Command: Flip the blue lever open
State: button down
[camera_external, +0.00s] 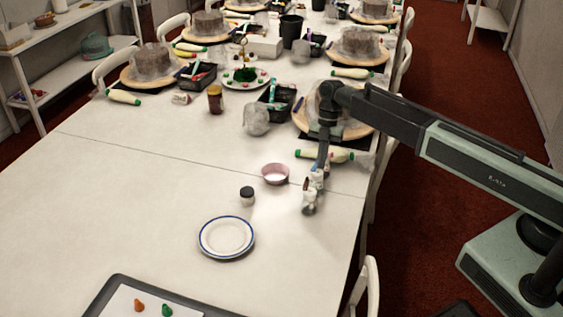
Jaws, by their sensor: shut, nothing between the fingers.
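No blue lever can be made out in this view; it may be hidden or too small to tell. My gripper (309,209) points down over the right side of the white table (120,205), at the end of my arm that reaches in from the right. Its fingers look close together with nothing visible held in them. It is right of a pink bowl (275,174) and apart from it. Whether the fingertips touch the table is hard to tell.
A small dark-lidded jar (247,196) and a blue-rimmed plate (227,238) stand left of my gripper. A dark tray (100,300) is at the front. Cakes on turntables crowd the far end; the table's left front is clear.

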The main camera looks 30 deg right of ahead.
jog(key=shift+s+a, duration=0.1)
jog(key=shift+s, duration=0.05)
jog(key=s+d, duration=0.2)
jog(key=s, duration=0.2)
jog(key=w+a+r+p, duration=0.1)
jog(key=w+r+p, duration=0.2)
jog(key=r+p, duration=0.6)
jog(key=shift+w+a+r, duration=0.25)
jog(key=shift+a, duration=0.15)
jog(key=shift+d, duration=0.1)
